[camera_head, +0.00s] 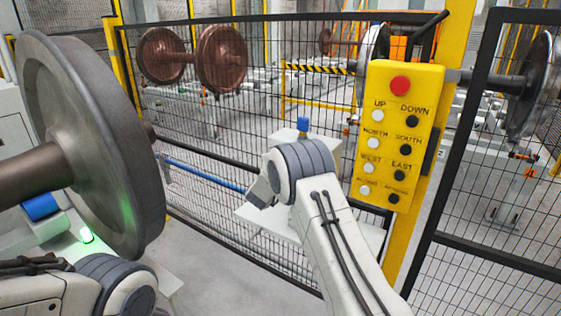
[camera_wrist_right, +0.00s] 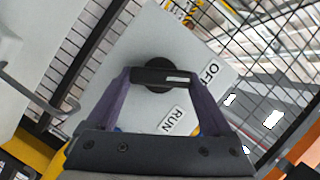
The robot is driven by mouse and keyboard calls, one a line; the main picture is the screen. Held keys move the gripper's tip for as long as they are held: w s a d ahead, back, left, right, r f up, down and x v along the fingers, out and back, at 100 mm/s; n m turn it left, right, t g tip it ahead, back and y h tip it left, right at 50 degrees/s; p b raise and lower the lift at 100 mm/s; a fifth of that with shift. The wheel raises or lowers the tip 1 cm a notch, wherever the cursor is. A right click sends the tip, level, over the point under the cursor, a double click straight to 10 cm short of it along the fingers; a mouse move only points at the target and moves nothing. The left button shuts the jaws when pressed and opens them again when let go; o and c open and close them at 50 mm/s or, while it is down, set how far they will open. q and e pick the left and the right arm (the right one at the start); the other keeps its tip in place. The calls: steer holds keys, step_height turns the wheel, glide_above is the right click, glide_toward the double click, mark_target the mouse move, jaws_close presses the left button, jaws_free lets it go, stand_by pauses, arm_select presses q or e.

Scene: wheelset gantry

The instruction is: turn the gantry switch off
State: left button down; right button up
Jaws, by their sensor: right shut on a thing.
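In the right wrist view, the switch is a black handle (camera_wrist_right: 150,75) on a round black base, set on a pale grey plate (camera_wrist_right: 150,35). The plate carries an OFF label (camera_wrist_right: 211,72) and a RUN label (camera_wrist_right: 172,120). The handle's white mark points right, toward OFF. My right gripper (camera_wrist_right: 163,77) is shut on the handle, one purple finger at each end. In the head view my right arm stands before a pale box (camera_head: 272,222) and its fingers are hidden. My left arm shows at the lower left, but its gripper is not visible.
A yellow button panel (camera_head: 385,135) with a red button stands on a yellow post right of my right arm. A black mesh fence (camera_head: 225,190) runs behind. A large steel wheel (camera_head: 95,140) with its axle fills the left side.

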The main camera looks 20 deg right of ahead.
steer(key=shift+a+r+n+g+p, duration=0.15)
steer(key=shift+n+g+p, duration=0.25)
steer(key=shift+n+p, duration=0.55)
arm_select(q)
steer(key=shift+r+p, duration=0.8)
steer(key=shift+r, duration=1.45)
arm_select(e)
steer(key=o, duration=1.1)
steer(key=shift+o, duration=0.2)
arm_select(q)
step_height(320, 180, down, 2)
steer(key=shift+f+b, duration=0.2)
steer(key=shift+b, duration=1)
arm_select(e)
steer(key=v, duration=1)
steer(key=shift+a, duration=0.15)
